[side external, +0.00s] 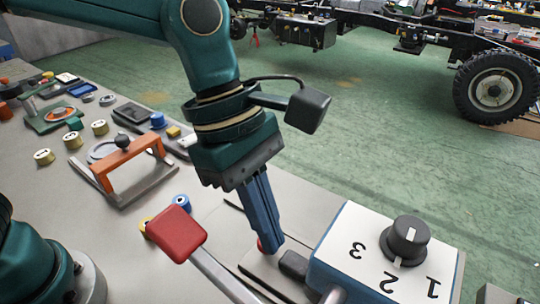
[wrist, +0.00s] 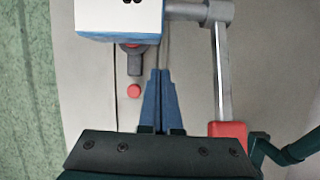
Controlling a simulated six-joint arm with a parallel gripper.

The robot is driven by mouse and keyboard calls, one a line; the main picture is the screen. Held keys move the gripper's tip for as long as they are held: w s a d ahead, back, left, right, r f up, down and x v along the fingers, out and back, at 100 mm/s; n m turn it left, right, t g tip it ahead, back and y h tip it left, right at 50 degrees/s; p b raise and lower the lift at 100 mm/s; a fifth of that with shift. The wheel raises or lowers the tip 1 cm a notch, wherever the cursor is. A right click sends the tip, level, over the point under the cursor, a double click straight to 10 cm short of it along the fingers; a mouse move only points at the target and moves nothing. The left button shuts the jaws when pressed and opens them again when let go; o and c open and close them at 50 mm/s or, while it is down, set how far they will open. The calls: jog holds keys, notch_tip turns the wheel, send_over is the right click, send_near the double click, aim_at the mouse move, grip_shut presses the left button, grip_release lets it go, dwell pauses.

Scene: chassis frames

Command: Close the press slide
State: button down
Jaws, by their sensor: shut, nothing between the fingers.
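My gripper (side external: 273,250) points down with its blue fingers together and nothing between them. The wrist view shows the closed fingers (wrist: 160,73) too. They are beside a small red knob (side external: 261,245), also in the wrist view (wrist: 134,91), on a flat grey strip that runs toward the blue box. A dark block (side external: 293,265) lies between the fingers and the box. I cannot tell for sure which part is the press slide; this strip and knob look likely. Whether the fingertips touch the knob or strip is unclear.
The blue box (side external: 335,262) has a white top, a black dial and the numbers 1, 2, 3. Its lever has a red handle (side external: 176,234) near my gripper. An orange frame (side external: 128,172) with a black knob stands left on the grey bench, with several small parts beyond.

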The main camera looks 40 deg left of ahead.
jog(key=w+a+f+m+g+h, duration=0.2)
jog(key=w+a+m, duration=0.15)
jog(key=w, duration=0.25)
jog(key=w+a+f+m+g+h, duration=0.2)
jog(key=w+a+f, duration=0.1)
jog(key=w+a, duration=0.25)
send_near(294, 258)
jog(key=x, duration=0.4)
jog(key=shift+w+a+f, duration=0.1)
jog(key=shift+f, duration=0.1)
jog(key=d, duration=0.1)
jog(key=s+d, duration=0.1)
jog(key=d, duration=0.1)
jog(key=shift+s+f, duration=0.35)
jog(key=shift+s+d, duration=0.25)
jog(key=shift+d, duration=0.25)
